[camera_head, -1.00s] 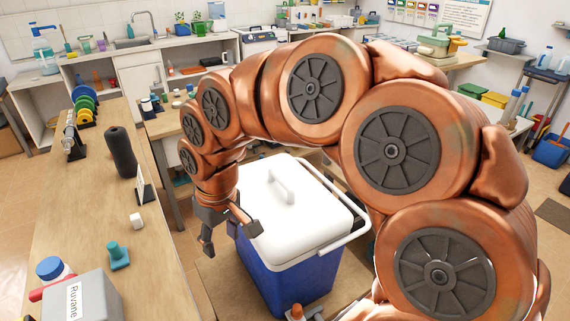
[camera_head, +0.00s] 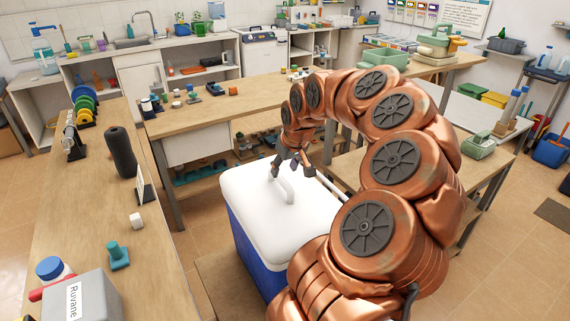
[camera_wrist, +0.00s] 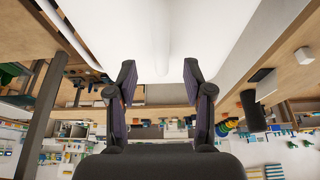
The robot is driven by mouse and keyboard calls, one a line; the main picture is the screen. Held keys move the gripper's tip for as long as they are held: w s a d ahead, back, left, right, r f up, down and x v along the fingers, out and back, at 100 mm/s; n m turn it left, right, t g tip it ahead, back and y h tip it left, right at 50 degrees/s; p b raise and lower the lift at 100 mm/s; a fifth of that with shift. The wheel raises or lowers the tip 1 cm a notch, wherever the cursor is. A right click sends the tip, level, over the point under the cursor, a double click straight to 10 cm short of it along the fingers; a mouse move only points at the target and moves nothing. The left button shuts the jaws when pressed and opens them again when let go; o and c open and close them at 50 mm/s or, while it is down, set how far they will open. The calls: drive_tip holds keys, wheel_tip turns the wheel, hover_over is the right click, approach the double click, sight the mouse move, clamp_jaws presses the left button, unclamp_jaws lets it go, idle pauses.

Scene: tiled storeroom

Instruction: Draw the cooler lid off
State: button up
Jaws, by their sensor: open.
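The cooler has a blue body (camera_head: 256,252) and a white lid (camera_head: 258,211) with a raised handle (camera_head: 283,188) on top. The lid sits on the body. My gripper (camera_head: 291,165) is open at the far end of the lid handle, just above it. In the wrist view, my gripper (camera_wrist: 160,85) has its two dark fingers spread, with the white lid (camera_wrist: 115,30) and its pale handle (camera_wrist: 161,40) ahead between them. I cannot tell whether the fingers touch the handle. My arm hides the cooler's right side.
A wooden bench (camera_head: 75,215) with a black bottle (camera_head: 121,152), a white cube (camera_head: 137,220) and a grey box (camera_head: 86,298) runs along the left. Another table (camera_head: 225,108) stands behind the cooler.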

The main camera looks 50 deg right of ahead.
sight(281, 177)
drive_tip(key=shift+p+x, duration=0.7)
drive_tip(key=shift+x, duration=2.5)
clamp_jaws()
